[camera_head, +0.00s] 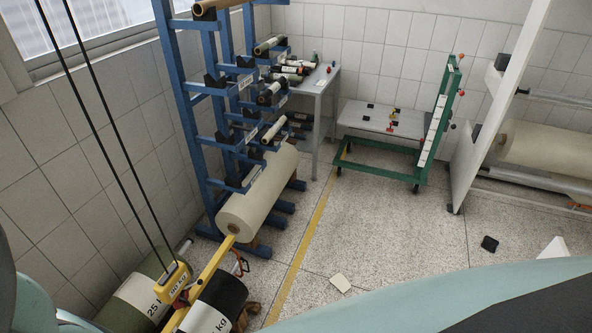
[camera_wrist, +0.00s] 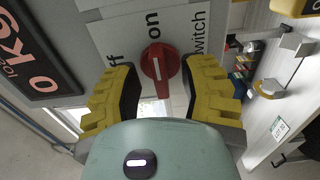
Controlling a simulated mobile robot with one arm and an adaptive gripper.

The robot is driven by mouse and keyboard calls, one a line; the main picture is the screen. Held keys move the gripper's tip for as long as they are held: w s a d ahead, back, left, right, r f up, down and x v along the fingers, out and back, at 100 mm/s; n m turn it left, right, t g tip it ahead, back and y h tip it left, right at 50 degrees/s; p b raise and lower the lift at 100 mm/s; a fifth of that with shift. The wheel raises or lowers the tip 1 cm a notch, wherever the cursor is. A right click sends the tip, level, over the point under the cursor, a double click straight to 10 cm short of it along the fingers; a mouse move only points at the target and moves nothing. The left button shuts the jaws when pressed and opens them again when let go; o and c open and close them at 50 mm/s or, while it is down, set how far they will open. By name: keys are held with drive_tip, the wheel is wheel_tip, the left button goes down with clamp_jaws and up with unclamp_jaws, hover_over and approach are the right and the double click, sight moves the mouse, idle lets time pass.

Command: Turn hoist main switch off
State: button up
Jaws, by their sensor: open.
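The hoist main switch is a red rotary knob (camera_wrist: 159,68) with a white line, on a light label plate in the wrist view. "on" is printed just above the knob, part of "off" shows to its left, and "switch" to its right. The white line runs roughly up and down the picture, toward "on". My gripper (camera_wrist: 159,78) is open, its two yellow padded fingers on either side of the knob, with gaps visible. I cannot tell how far the fingertips are from the plate. Neither the switch nor my gripper shows in the head view.
A dark display (camera_wrist: 38,48) with orange characters sits left of the switch. In the head view, a yellow hoist beam (camera_head: 212,274) hangs on black cables near paper rolls. A blue roll rack (camera_head: 187,110) and green cart (camera_head: 380,171) stand beyond; the floor between has room.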

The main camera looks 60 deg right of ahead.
drive_tip(key=shift+w, duration=0.45)
drive_tip(key=shift+o, duration=0.4)
clamp_jaws()
